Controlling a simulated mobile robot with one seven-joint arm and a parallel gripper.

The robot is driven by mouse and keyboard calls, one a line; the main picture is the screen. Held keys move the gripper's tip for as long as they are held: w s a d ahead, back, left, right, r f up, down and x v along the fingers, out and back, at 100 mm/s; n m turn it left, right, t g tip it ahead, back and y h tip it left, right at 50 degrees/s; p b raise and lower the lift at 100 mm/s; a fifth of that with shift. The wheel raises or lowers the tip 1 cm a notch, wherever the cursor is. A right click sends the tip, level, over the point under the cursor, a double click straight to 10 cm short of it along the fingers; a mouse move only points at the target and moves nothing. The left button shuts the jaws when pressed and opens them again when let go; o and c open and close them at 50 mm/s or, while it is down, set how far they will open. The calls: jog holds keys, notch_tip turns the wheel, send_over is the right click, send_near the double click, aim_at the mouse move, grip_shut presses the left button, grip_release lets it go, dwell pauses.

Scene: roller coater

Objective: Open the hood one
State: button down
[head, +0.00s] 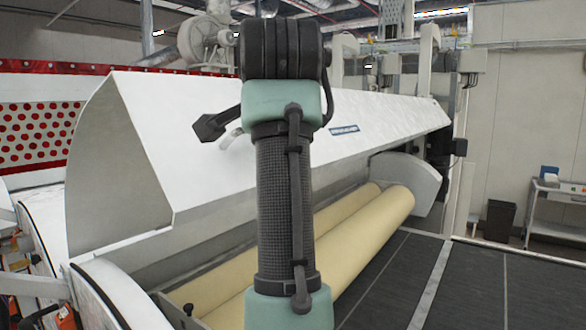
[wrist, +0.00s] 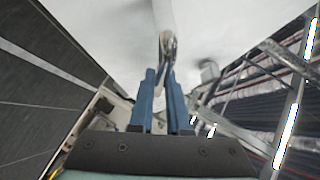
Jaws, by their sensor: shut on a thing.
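The white hood (head: 190,105) of the roller coater stands raised and tilted, with the cream rollers (head: 370,225) showing beneath it. In the wrist view the pale underside or face of the hood (wrist: 110,25) fills the top. My gripper (wrist: 166,68) has blue fingers, shut on a light handle (wrist: 164,18) that runs up from the fingertips towards the hood. In the head view my arm stands in front of the hood and hides the fingers and most of the handle.
A dark conveyor bed (head: 470,285) lies at the front right. A red perforated panel (head: 35,130) stands at the left. A trolley (head: 560,200) and a dark bin (head: 499,220) stand by the right wall.

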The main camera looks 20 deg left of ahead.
jog(key=a+r, duration=0.1)
jog(key=r, duration=0.1)
jog(key=w+a+r, duration=0.1)
jog(key=a+r, duration=0.2)
jog(key=r, duration=0.1)
jog(key=shift+w+a+r, duration=0.2)
jog(key=shift+w, duration=0.1)
jog(key=c, duration=0.9)
grip_release()
jog(key=shift+a+f, duration=0.1)
jog(key=shift+s+d+b, duration=0.25)
jog(key=shift+s+b, duration=0.05)
jog(key=shift+b, duration=0.1)
jog(key=shift+b+v, duration=3.35)
jog(key=shift+v, duration=2.75)
